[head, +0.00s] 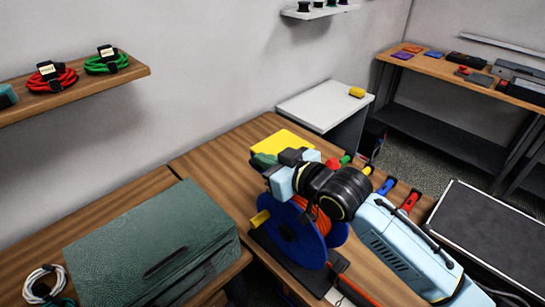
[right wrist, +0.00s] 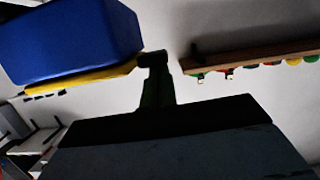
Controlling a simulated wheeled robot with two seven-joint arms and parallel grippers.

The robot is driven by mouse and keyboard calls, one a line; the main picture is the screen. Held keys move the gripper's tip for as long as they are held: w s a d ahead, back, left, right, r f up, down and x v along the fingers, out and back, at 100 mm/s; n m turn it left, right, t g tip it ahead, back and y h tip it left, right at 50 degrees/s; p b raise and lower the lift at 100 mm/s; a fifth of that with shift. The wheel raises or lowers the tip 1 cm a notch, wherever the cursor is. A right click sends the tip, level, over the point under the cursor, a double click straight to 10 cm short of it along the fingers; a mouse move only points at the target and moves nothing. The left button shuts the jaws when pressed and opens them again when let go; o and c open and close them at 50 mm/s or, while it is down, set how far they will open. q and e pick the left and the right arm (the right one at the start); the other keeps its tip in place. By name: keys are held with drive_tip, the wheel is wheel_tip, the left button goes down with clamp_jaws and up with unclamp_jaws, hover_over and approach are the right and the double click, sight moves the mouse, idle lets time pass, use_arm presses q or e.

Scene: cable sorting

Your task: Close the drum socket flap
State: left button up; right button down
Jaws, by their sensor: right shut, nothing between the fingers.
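The cable drum (head: 288,232), with blue discs and orange cable wound between them, stands on the wooden table. My right arm reaches over it from the lower right. My right gripper (head: 277,161) is shut and empty, above and behind the drum's top. In the right wrist view its dark fingers (right wrist: 154,75) are together, beside a blue block-like thing (right wrist: 70,40) with a yellow strip under it. I cannot make out the socket flap; my wrist and gripper hide part of the drum. My left gripper is out of view.
A green case (head: 150,240) lies on the table at left. A yellow object (head: 283,141) is behind my gripper. Tools with coloured handles (head: 410,200) lie right of my arm. A shelf (head: 75,90) holds red and green cable coils.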

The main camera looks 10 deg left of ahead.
idle(0.5)
drive_tip(key=s+d+r+p, duration=0.2)
drive_tip(key=s+d+r, duration=0.3)
drive_tip(key=d, duration=0.3)
drive_tip(key=shift+s+r+p, duration=0.35)
drive_tip(key=shift+r, duration=0.35)
